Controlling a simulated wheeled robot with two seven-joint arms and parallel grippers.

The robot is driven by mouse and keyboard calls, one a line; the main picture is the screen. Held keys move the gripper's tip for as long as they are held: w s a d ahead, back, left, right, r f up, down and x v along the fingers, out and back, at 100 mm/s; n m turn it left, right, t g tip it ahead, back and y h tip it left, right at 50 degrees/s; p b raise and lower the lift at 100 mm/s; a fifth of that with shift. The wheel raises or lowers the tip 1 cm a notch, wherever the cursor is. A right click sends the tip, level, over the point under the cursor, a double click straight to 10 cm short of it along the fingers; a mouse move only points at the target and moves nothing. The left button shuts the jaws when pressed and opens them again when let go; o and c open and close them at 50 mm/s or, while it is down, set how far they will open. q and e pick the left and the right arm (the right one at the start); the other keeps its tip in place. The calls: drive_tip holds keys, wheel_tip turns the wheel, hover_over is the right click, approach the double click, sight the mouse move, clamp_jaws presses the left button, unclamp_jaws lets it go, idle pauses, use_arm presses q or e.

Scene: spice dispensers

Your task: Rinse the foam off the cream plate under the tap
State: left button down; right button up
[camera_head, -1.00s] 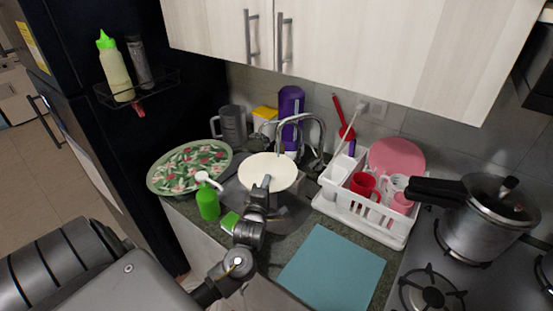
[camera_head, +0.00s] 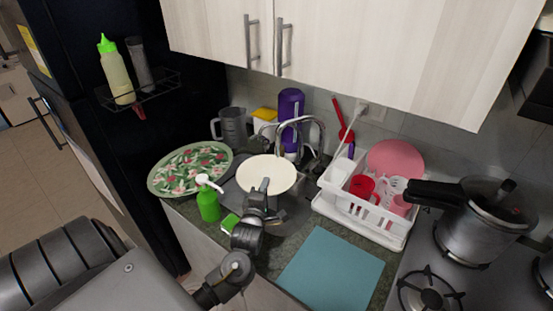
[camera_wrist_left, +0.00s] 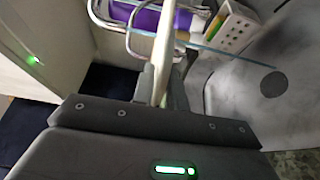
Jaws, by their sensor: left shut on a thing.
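The cream plate (camera_head: 267,171) is held over the sink (camera_head: 293,212), below and in front of the chrome tap (camera_head: 306,122). My left gripper (camera_head: 264,186) is shut on the plate's near edge. In the left wrist view the plate (camera_wrist_left: 164,45) appears nearly edge-on between the fingers, with the tap (camera_wrist_left: 112,24) beside it. A thin pale blue streak (camera_wrist_left: 235,55), which looks like running water, extends from beside the plate across the sink. I cannot make out foam on the plate. My right gripper is not in view.
A green soap bottle (camera_head: 208,204) and a green sponge (camera_head: 229,222) stand left of the sink. A floral plate (camera_head: 190,170) is behind them. A white dish rack (camera_head: 370,205) is to the right. A teal mat (camera_head: 330,265) lies in front.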

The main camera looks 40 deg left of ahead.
use_arm(q)
drive_tip(key=s+r+p, duration=0.1)
drive_tip(key=s+d+r+p, duration=0.1)
drive_tip(key=s+r, duration=0.1)
drive_tip(key=shift+s+r+p, duration=0.1)
drive_tip(key=shift+s+p, duration=0.25)
